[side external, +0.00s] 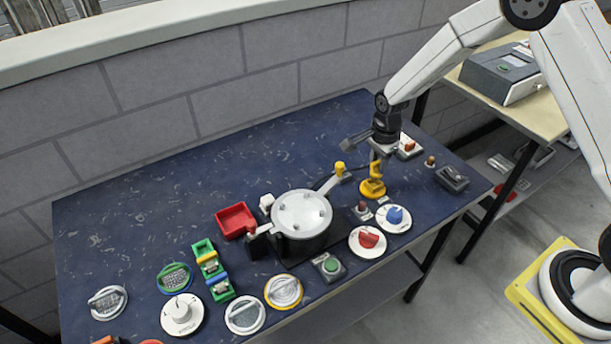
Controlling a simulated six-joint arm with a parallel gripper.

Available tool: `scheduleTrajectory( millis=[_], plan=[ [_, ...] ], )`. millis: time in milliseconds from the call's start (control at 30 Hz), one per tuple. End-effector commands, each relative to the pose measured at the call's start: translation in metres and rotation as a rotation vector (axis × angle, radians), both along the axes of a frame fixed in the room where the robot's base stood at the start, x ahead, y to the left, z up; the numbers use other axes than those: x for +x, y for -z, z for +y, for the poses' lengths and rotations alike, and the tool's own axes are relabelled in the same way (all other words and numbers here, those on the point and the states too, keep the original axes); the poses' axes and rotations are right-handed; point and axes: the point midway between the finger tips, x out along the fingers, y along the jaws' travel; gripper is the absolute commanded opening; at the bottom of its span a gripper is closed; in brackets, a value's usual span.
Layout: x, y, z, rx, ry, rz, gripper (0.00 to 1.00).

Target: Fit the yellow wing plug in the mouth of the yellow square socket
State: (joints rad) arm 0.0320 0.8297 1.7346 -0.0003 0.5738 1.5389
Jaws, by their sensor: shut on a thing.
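A yellow piece with a rounded base and a narrow upright part, which looks like the yellow wing plug (373,187), is directly below my wrist at the right of the blue table. My gripper (377,158) points down and is shut on its upper part. The fingertips are small and partly hidden, and I cannot tell whether the base touches the table. A yellow square part (209,261), possibly the yellow square socket, sits in a row of green, yellow and blue blocks left of the pot, well away from my gripper. Its mouth is too small to make out.
A lidded pot (301,215) stands mid-table, its yellow-tipped handle (340,169) reaching close to my gripper. A red tray (235,220) is to its left. Red (368,241) and blue (394,217) dials lie in front of my gripper. The table's back left is clear.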

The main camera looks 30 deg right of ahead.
Motion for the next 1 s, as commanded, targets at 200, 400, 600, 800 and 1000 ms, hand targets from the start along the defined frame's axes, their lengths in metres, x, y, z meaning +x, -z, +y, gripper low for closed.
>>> scheduleTrajectory(
  millis=[200, 400, 600, 800, 1000],
  plan=[
    [0.000, 0.000, 0.000, 0.000, 0.000, -0.001, 0.00],
    [0.000, 0.000, 0.000, 0.000, 0.000, -0.001, 0.00],
    [0.000, 0.001, 0.000, 0.000, 0.000, 0.000, 0.00],
    [0.000, 0.006, 0.000, 0.000, 0.000, 0.000, 0.00],
    [0.000, 0.010, 0.000, 0.000, 0.000, 0.000, 0.00]
  ],
)
